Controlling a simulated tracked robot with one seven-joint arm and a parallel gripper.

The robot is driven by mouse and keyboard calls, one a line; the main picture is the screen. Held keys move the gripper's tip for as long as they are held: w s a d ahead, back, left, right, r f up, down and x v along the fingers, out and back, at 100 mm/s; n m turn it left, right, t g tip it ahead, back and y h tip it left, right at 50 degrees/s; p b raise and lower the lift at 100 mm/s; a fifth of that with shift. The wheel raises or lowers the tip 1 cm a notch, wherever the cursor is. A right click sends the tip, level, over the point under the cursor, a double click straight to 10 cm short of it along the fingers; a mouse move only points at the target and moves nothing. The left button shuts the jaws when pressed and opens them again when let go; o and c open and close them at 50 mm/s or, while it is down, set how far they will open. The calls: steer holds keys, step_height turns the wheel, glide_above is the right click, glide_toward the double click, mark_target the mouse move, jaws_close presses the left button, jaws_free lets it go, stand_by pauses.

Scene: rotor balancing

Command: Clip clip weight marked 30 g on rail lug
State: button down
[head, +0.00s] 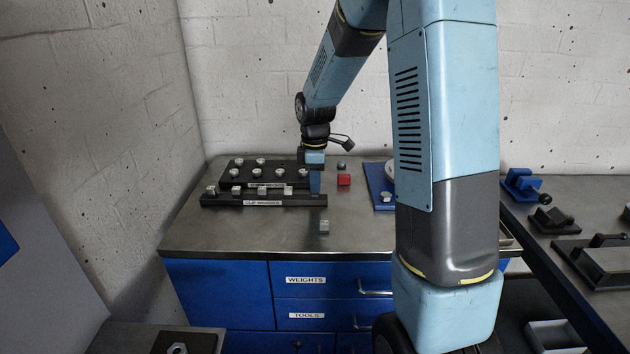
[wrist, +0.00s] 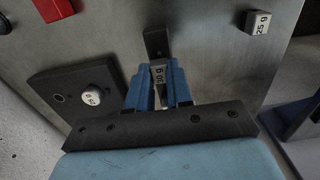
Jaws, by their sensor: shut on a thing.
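My gripper (head: 315,186) points down at the right end of the black clip weight rack (head: 225,201). In the wrist view its two blue fingers are shut on the clip weight marked 30 g (wrist: 158,73), which sits between them. The dark end of the rack (wrist: 157,42) shows just past the weight. I cannot tell whether the weight still touches the rack. In the head view the fingers hide the weight. I cannot make out the rail lug; my arm covers much of the blue fixture (head: 378,183) on the right.
A loose weight marked 25 g (wrist: 257,22) lies on the bench near the front; it also shows in the head view (head: 324,227). A red block (head: 344,180) lies right of my gripper. A black board (head: 233,172) with several round weights stands behind the rack. The bench front is mostly clear.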

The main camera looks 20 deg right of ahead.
steer(key=shift+f, duration=0.55)
steer(key=c, duration=0.9)
jaws_free()
steer(key=shift+c, duration=1)
steer(key=shift+r, duration=3)
steer(key=s+r+m+t, duration=0.3)
steer(key=s+r+m, duration=0.4)
steer(key=s+r, duration=0.6)
steer(key=s+r+m+t, duration=0.1)
steer(key=s+m, duration=0.6)
steer(key=s, duration=0.8)
steer(key=shift+d+r+t, duration=0.25)
steer(key=shift+r+t, duration=0.15)
steer(key=shift+t, duration=0.4)
